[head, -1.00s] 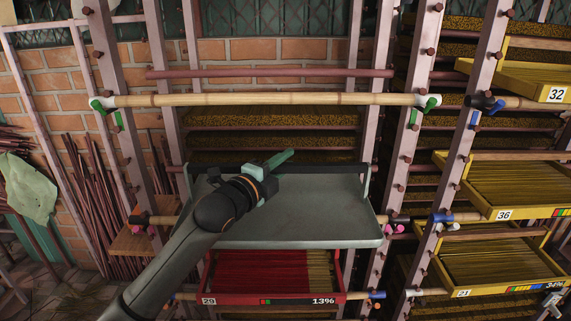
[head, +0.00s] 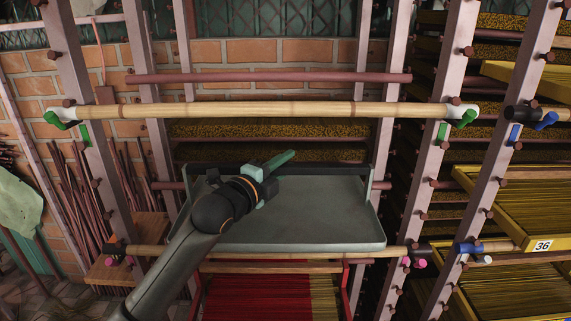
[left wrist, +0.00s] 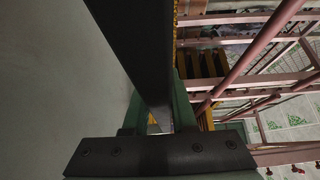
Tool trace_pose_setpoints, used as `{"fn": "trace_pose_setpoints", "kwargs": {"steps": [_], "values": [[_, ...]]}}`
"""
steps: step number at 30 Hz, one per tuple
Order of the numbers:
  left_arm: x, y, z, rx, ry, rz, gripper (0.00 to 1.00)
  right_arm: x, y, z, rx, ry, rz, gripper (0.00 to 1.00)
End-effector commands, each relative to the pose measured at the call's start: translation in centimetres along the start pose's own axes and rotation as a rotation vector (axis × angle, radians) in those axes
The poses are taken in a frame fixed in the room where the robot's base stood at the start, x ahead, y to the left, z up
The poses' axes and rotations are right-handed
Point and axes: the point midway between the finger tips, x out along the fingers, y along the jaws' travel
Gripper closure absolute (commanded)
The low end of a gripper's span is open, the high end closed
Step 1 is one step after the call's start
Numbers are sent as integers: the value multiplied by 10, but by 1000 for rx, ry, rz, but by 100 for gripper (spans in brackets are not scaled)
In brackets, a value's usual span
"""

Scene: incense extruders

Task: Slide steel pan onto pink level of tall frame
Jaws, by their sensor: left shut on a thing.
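The steel pan (head: 310,215) is a flat grey tray with a low rim and a dark bar along its far edge. My left gripper (head: 268,172) is shut on that bar, left of its middle. The left wrist view shows the dark bar (left wrist: 138,45) between the green fingers (left wrist: 158,118), with the pan's grey surface on the left. The tall frame has mauve posts (head: 85,120). Its pink level is a wooden pole (head: 150,250) with pink clips (head: 118,262) at both ends. My right gripper is out of view.
A bamboo pole (head: 270,110) with green clips crosses above the pan. A red tray (head: 265,295) of sticks lies below. Yellow trays (head: 510,240) fill the rack at right. Laden shelves (head: 270,128) and a brick wall (head: 300,50) stand behind.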

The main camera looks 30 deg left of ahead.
Motion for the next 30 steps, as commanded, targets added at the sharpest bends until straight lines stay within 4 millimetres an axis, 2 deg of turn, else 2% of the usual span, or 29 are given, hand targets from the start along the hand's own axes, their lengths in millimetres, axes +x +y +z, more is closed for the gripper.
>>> {"fn": "trace_pose_setpoints", "kwargs": {"steps": [14, 15, 24, 29, 30], "values": [[3, 6, 0, 1, 1, -7, 100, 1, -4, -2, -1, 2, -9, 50], [3, 6, 0, 1, 1, -7, 73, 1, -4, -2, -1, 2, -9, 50], [3, 8, 0, 1, 1, -4, 40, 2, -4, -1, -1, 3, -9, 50], [3, 8, 0, 1, 1, -3, 40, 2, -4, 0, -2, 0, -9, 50], [3, 11, 0, 0, 0, 4, 37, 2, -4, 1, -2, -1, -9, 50]]}}
